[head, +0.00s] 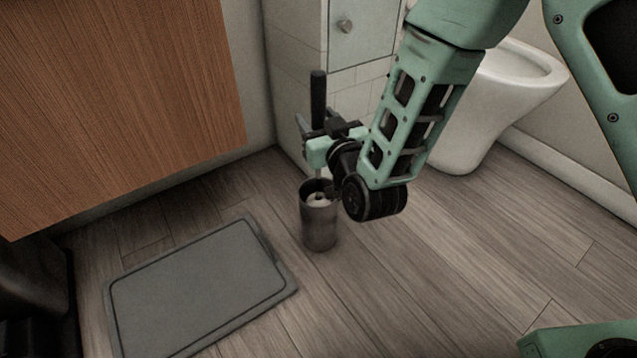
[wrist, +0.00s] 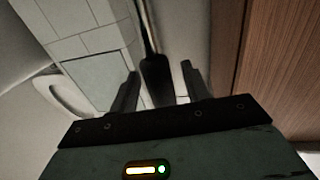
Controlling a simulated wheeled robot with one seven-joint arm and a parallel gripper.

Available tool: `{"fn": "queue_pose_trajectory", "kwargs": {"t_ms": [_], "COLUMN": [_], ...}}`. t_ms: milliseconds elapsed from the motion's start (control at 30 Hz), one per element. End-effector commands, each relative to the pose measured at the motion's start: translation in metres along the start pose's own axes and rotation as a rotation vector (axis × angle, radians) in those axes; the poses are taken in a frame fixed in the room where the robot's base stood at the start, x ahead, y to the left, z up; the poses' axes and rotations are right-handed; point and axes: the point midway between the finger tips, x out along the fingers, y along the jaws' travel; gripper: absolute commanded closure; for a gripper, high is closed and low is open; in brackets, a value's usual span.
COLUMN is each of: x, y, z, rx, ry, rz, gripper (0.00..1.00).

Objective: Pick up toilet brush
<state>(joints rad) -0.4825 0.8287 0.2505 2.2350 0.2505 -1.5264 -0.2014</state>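The toilet brush (head: 318,98) stands upright with its black handle up and its pale head down inside a dark grey cylindrical holder (head: 320,228) on the floor. In the wrist view, the dark handle (wrist: 156,78) lies between the two fingers of my gripper (wrist: 160,72), with a gap visible on each side. In the head view, my gripper (head: 315,128) is at the handle's lower part, above the holder. My gripper is open around the handle. Its body hides part of the handle in the head view.
A grey mat (head: 200,290) lies on the wood floor left of the holder. A wooden cabinet (head: 115,95) overhangs at the left. A tiled wall block is behind the brush, and a white toilet (head: 480,115) stands at the right. The floor in front is clear.

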Motion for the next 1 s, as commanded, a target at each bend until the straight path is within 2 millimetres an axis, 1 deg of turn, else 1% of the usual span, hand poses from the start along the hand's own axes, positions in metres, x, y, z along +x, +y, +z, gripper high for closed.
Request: {"fn": "queue_pose_trajectory", "kwargs": {"t_ms": [33,133,167,467,633,767,867,1000], "x": [0.0,0.0,0.0,0.0,0.0,0.0,0.0,0.0], "y": [0.0,0.0,0.0,0.0,0.0,0.0,0.0,0.0], "z": [0.0,0.0,0.0,-0.001,-0.013,-0.032,-0.053,-0.086], "rx": [0.0,0.0,0.0,0.0,0.0,0.0,0.0,0.001], "ry": [0.0,0.0,0.0,0.0,0.001,0.003,0.002,0.003], "rz": [0.0,0.0,0.0,0.0,0.0,0.001,0.001,0.001], "gripper": [0.67,0.95,0.97,0.97,0.97,0.97,0.97,0.97]}}
